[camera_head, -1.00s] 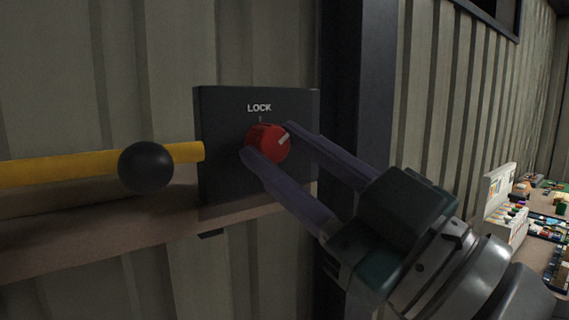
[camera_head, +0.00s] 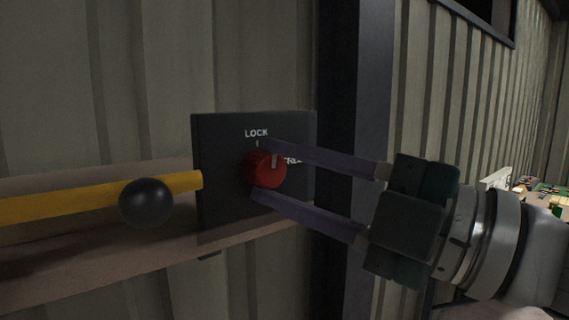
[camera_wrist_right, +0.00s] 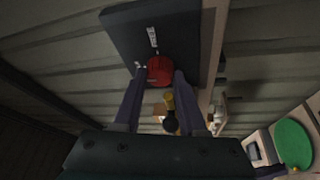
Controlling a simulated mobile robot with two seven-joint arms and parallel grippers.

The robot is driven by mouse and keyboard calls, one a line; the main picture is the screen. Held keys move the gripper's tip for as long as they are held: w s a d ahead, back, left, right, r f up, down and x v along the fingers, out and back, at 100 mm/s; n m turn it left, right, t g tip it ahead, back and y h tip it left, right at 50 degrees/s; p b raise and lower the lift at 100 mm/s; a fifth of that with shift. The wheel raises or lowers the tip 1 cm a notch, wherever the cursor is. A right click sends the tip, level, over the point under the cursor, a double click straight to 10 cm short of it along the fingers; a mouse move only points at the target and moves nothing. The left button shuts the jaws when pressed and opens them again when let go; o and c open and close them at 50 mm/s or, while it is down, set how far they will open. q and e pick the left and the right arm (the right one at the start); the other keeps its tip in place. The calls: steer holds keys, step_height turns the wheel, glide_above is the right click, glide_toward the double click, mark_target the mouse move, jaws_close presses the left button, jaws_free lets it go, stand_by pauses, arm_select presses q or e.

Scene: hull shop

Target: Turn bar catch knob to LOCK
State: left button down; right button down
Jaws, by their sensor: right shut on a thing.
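The red bar catch knob (camera_head: 264,172) sits on a dark panel (camera_head: 222,180). Its white pointer mark is nearly upright, leaning slightly right of the tick under the LOCK lettering (camera_head: 256,133). My right gripper (camera_head: 261,169) comes in from the right and is shut on the knob, one purple finger above it and one below. In the right wrist view the knob (camera_wrist_right: 160,70) sits between the two fingertips. A second label to the right of the knob is partly hidden by the upper finger. My left gripper is not in view.
A yellow bar (camera_head: 70,203) with a black ball (camera_head: 146,203) runs to the panel's left edge, in front of a pale rail (camera_head: 120,255). A dark upright post (camera_head: 355,80) stands behind my right gripper. Small goods lie at far right.

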steer(key=shift+n+h, duration=0.3)
steer(key=shift+n, duration=0.4)
steer(key=shift+c, duration=2.3)
jaws_free()
steer(key=shift+s+d+f, duration=0.15)
steer(key=shift+d, duration=0.1)
steer(key=r+b+v, duration=0.1)
steer(key=b+v, duration=0.5)
steer(key=v, duration=0.3)
steer(key=shift+d+f, duration=0.2)
steer(key=shift+f, duration=0.15)
